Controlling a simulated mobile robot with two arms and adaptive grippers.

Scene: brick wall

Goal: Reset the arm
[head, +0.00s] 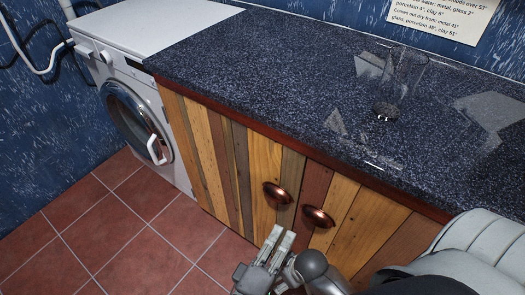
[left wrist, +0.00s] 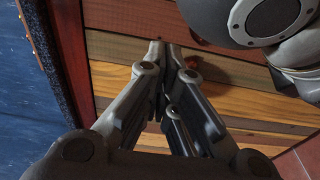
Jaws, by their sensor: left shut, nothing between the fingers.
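My left gripper (head: 279,241) is low in front of the wooden cabinet (head: 213,155), just below its two copper cup handles. Its fingers are closed together with nothing between them. In the left wrist view the closed fingertips (left wrist: 165,50) point at the striped wooden boards; whether they touch the boards I cannot tell. A left copper handle (head: 277,193) and a right copper handle (head: 318,216) are on the closed doors, apart from the gripper. My right gripper does not show. Grey parts of my own body fill the lower right of the head view.
A dark speckled countertop (head: 250,60) overhangs the cabinet. A clear glass vessel (head: 402,75) stands on it. A white washing machine (head: 131,100) is at the left. A paper notice (head: 440,15) hangs on the blue brick wall. The red tiled floor (head: 110,235) is clear at lower left.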

